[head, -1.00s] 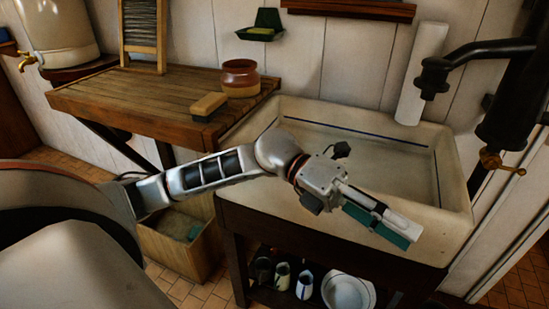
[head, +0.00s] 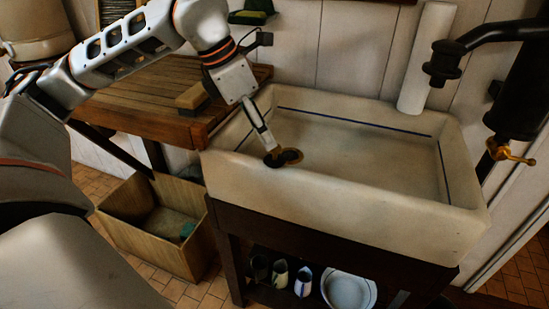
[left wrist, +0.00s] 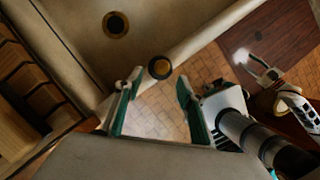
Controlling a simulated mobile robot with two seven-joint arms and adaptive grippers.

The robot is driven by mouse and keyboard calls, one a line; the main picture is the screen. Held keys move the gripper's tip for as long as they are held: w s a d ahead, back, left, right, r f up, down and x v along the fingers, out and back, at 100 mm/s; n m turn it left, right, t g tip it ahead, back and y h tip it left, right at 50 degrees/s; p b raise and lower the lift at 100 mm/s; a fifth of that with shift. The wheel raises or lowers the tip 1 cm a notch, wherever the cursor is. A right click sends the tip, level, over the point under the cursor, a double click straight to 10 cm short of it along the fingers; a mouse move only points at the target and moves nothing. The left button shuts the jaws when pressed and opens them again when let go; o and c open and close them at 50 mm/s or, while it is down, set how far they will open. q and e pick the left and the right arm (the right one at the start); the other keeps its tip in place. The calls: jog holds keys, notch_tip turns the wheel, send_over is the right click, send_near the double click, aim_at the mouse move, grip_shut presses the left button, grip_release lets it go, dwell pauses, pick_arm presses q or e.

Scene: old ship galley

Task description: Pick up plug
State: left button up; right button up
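The plug (head: 273,161) is a small dark disc on the front rim of the white sink, near its left end. It shows in the left wrist view as a black round with a brass-coloured centre (left wrist: 160,67). The drain hole (left wrist: 116,25) is in the basin floor beside it. My left gripper (head: 269,147) points down just over the plug. In the left wrist view its two teal-padded fingers (left wrist: 160,88) are apart with nothing between them, and the plug lies just beyond their tips. What looks like my right gripper (left wrist: 262,72) is small at upper right; its fingers are unclear.
The sink (head: 370,195) has a raised rim. A wooden table (head: 140,110) with a brush (head: 192,96) adjoins it at left. A black tap (head: 480,45) hangs over its right side. A wooden crate (head: 165,225) stands on the floor; jugs and a plate (head: 348,290) sit below.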

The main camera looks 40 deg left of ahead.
aim_at(275, 155)
pick_arm(q)
jog(key=x, duration=0.6)
jog(key=shift+w+d+r+b, duration=0.1)
jog(key=shift+w+d+b, duration=0.2)
jog(key=shift+d+b, duration=0.05)
jog(key=shift+r, duration=0.1)
grip_shut()
